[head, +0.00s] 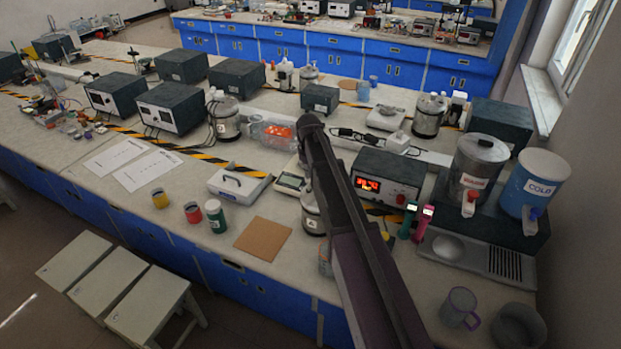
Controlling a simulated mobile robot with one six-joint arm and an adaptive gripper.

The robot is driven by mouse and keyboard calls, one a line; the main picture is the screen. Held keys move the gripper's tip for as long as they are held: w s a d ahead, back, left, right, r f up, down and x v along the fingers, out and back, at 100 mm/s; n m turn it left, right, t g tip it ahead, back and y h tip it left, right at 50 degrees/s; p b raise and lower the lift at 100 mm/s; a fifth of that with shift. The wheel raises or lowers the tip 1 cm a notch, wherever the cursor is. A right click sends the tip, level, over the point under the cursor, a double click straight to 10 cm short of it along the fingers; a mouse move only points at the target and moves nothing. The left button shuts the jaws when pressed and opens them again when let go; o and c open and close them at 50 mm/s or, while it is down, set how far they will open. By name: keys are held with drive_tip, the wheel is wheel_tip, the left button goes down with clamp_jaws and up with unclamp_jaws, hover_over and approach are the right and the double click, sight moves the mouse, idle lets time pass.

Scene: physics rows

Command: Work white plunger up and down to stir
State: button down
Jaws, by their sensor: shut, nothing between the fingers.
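My arm reaches up from the bottom edge across the middle of the head view, and its far end stands over the bench. My gripper is not visible; the arm hides whatever is behind it. A metal vessel with a white label (313,222) stands on the bench close to my arm and is partly covered by it. Other similar lidded metal vessels stand at the left (225,121) and at the right (428,117). I cannot make out a white plunger clearly on any of them.
A dark instrument box with a red display (383,178) sits right of my arm. Hot (478,165) and cold (535,182) water dispensers stand farther right. A brown board (263,239) lies left of the arm, near three small jars. A mug (459,307) is at the front right.

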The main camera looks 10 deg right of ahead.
sight(309, 183)
drive_tip(key=shift+f, duration=0.1)
drive_tip(key=shift+f+b, duration=2.2)
drive_tip(key=shift+b, duration=0.15)
drive_tip(key=shift+r, duration=0.25)
drive_tip(key=shift+r+p, duration=2.1)
drive_tip(key=shift+p, duration=0.25)
drive_tip(key=shift+f, duration=0.15)
drive_tip(key=shift+f+b, duration=2.1)
drive_tip(key=shift+b, duration=0.1)
drive_tip(key=shift+r, duration=0.1)
